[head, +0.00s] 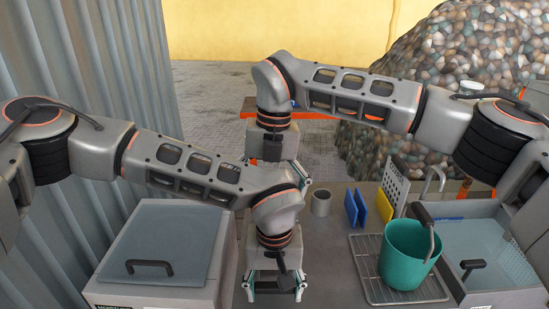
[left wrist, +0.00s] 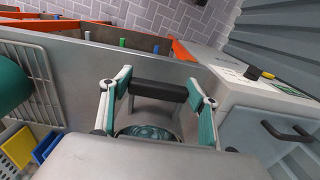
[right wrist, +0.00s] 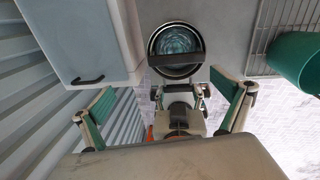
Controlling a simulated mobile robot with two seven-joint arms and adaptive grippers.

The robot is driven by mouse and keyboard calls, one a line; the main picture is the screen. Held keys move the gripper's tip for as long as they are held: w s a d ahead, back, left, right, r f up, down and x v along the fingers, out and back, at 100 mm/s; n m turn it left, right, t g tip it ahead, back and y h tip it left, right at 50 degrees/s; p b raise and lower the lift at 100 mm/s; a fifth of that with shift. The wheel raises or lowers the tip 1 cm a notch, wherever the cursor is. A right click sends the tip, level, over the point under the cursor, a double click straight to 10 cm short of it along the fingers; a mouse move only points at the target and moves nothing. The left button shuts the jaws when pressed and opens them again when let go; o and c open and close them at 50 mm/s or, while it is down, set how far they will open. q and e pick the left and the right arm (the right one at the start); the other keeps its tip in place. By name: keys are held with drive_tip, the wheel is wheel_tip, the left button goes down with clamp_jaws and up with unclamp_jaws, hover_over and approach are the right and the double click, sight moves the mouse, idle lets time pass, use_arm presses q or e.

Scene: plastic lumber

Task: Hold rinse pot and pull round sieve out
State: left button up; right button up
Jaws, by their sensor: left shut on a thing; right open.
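My left gripper (head: 274,289) is low at the front of the counter, with its fingers (left wrist: 158,88) closed against the ends of a black bar handle (left wrist: 158,91). Just below the bar is a round metal vessel with a teal mesh-like inside (left wrist: 146,132). In the right wrist view this round vessel (right wrist: 176,72) shows from above, with the bar across it. I cannot tell whether the bar belongs to the pot or the sieve. My right gripper (right wrist: 167,103) is open and empty, apart from the vessel. The vessel is hidden in the head view.
A teal bucket (head: 405,262) stands on a wire rack (head: 364,270) to the right. A grey cup (head: 321,203), blue board (head: 351,208) and yellow board (head: 384,206) stand behind. A lidded bin (head: 172,234) is left; a basin (head: 505,285) is far right.

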drive_tip(key=shift+w+d+r+m+h, duration=0.15)
drive_tip(key=shift+d+m+h, duration=0.15)
drive_tip(key=shift+d, duration=0.25)
drive_tip(key=shift+w+d+f+m+h, duration=0.1)
drive_tip(key=shift+w+d+m+h, duration=0.15)
drive_tip(key=shift+d, duration=0.35)
drive_tip(key=shift+f, duration=5.95)
drive_tip(key=c, duration=1.6)
drive_tip(key=shift+c, duration=0.2)
